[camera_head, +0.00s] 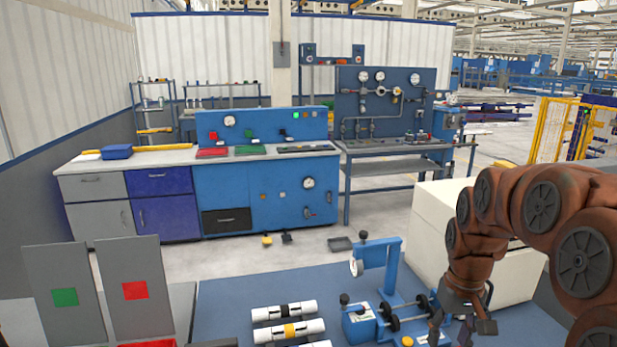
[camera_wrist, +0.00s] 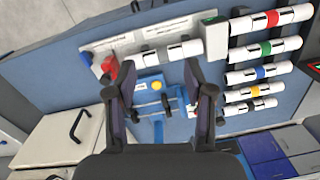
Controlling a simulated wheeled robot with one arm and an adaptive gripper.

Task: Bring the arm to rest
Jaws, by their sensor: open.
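My gripper (camera_head: 462,325) hangs at the end of my reddish-brown arm at the right of the head view, over the blue table. In the wrist view my gripper (camera_wrist: 150,82) has its two dark fingers spread with nothing held between them. A blue fixture with dark rollers (camera_wrist: 152,110) shows beyond and between the fingers. It stands just left of my gripper in the head view (camera_head: 392,312); I cannot tell whether they touch.
White pipes with coloured bands lie in a row on the blue table (camera_head: 225,300), one with a yellow band (camera_head: 289,330). Grey panels (camera_head: 135,285) stand at left. A cream cabinet (camera_head: 430,225) stands behind my arm.

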